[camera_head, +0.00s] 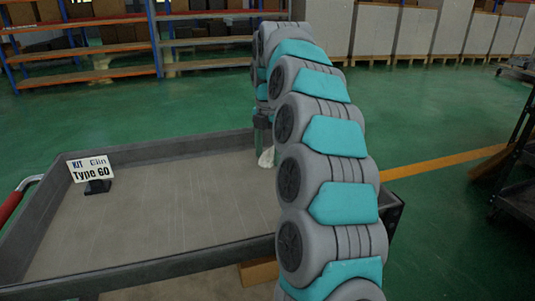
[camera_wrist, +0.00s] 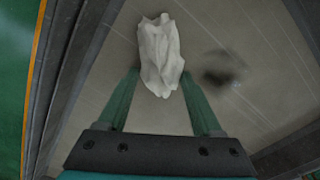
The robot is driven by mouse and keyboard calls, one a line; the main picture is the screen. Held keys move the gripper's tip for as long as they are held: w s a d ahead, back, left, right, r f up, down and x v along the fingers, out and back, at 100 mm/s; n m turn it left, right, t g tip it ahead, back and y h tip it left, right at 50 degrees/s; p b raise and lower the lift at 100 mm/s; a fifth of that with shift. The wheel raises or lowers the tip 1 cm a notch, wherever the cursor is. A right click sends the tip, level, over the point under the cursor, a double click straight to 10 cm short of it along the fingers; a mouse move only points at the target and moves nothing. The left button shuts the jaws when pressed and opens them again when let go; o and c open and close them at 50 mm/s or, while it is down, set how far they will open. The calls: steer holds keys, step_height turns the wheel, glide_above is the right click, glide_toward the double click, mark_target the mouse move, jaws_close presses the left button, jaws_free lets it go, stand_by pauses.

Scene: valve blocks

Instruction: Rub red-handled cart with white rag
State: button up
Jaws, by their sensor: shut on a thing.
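The red-handled cart (camera_head: 150,215) is a grey tray-topped cart with a raised rim, and its red handle (camera_head: 14,205) shows at the left edge. The white rag (camera_head: 267,157) is crumpled and partly hidden behind my arm in the head view. In the wrist view my gripper (camera_wrist: 160,84) is shut on the white rag (camera_wrist: 160,50), which sits between the green fingertips over the cart's top. A dark smudge (camera_wrist: 222,76) lies on the tray surface to the right of the rag. I cannot tell whether the rag touches the surface.
A small sign (camera_head: 90,170) reading "Type 60" stands on the tray's left part. Shelves (camera_head: 85,45) and pale boxes (camera_head: 410,32) line the back. A dark cart (camera_head: 517,160) stands at the right. The middle of the tray is bare.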

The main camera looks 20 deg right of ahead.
steer(key=shift+d, duration=1)
steer(key=shift+s+f, duration=0.1)
steer(key=shift+s, duration=1.8)
steer(key=shift+s, duration=3.35)
steer(key=shift+s+f+b, duration=0.15)
steer(key=shift+s+b, duration=0.15)
steer(key=shift+s, duration=1.55)
steer(key=shift+w+r+p, duration=0.1)
steer(key=shift+r+p, duration=0.2)
steer(key=shift+r, duration=2.8)
steer(key=shift+r, duration=0.1)
